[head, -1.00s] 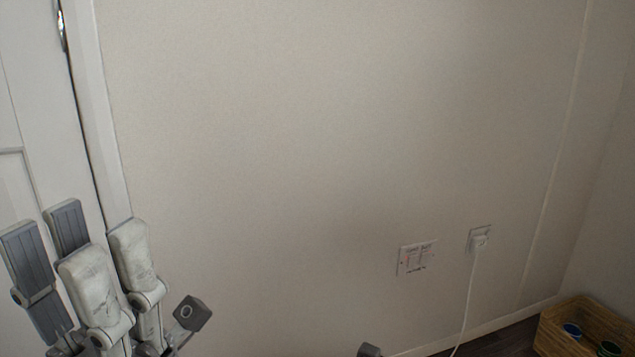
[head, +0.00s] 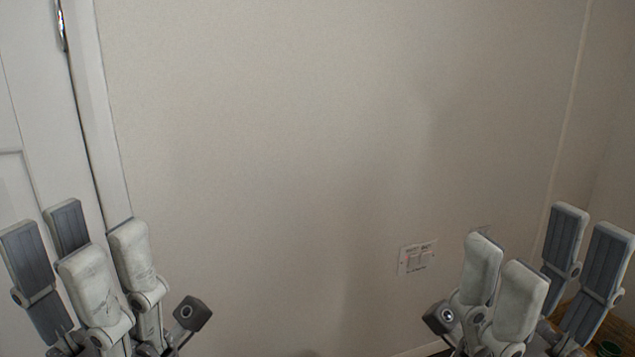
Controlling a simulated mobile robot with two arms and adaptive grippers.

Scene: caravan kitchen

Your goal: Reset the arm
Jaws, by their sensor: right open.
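My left gripper (head: 80,238) is upright at the lower left of the head view. Its grey-padded fingers stand apart from its white fingers, so it is open, with nothing between them. My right gripper (head: 544,245) is upright at the lower right, a near mirror of the left one. It is also open and empty. Both are in front of a plain wall, well apart from each other. The lower arms are cut off by the bottom edge.
The beige wall (head: 300,150) fills the middle. A white switch plate (head: 416,258) is low on it, left of my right gripper. A white door (head: 25,120) is at the left. Part of a basket with a green item (head: 608,349) shows at the lower right, mostly hidden.

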